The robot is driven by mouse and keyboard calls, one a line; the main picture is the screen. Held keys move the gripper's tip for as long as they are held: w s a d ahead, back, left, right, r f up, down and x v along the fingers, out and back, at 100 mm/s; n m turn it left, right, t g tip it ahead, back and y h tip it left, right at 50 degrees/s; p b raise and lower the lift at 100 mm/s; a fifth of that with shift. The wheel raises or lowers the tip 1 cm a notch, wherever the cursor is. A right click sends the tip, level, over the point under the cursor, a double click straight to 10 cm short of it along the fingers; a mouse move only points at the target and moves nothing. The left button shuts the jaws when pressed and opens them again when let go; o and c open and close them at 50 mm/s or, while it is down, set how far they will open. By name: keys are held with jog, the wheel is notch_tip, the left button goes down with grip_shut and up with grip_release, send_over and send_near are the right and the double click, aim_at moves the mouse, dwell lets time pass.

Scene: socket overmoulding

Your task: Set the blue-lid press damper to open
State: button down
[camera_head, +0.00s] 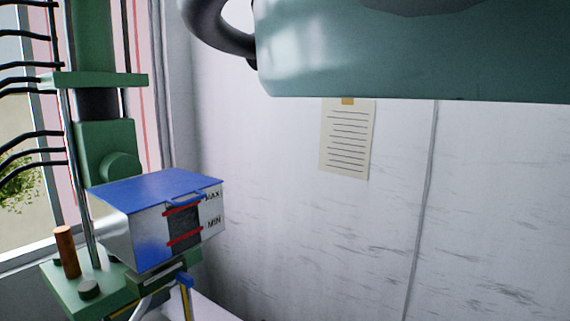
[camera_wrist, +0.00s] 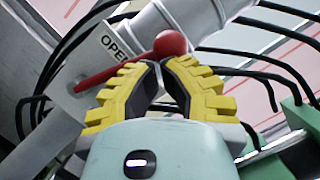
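The press hopper with the blue lid (camera_head: 158,187) stands at the left in the head view, with MAX and MIN marks on its front. In the wrist view a red lever (camera_wrist: 110,77) with a round red knob (camera_wrist: 170,44) sits on a grey metal pipe (camera_wrist: 185,18). An OPEN label (camera_wrist: 113,46) is beside the lever, which runs close past it. My gripper (camera_wrist: 160,60) has yellow fingers with dark pads; their tips are nearly together, just below the knob. The knob appears outside the fingers; contact is unclear. My gripper is not in the head view.
The green press column (camera_head: 105,150) rises behind the hopper, by a window. Several black hoses (camera_wrist: 260,76) run near the pipe in the wrist view. A paper notice (camera_head: 347,140) hangs on the white wall. My teal arm fills the upper right of the head view.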

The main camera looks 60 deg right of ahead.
jog(key=shift+a+r+n+p, duration=0.2)
jog(key=shift+a+n, duration=0.05)
jog(key=shift+a, duration=0.25)
jog(key=shift+a+r+n+p, duration=0.15)
jog(key=shift+a+r+n, duration=0.1)
jog(key=shift+a, duration=0.35)
jog(key=shift+f, duration=0.1)
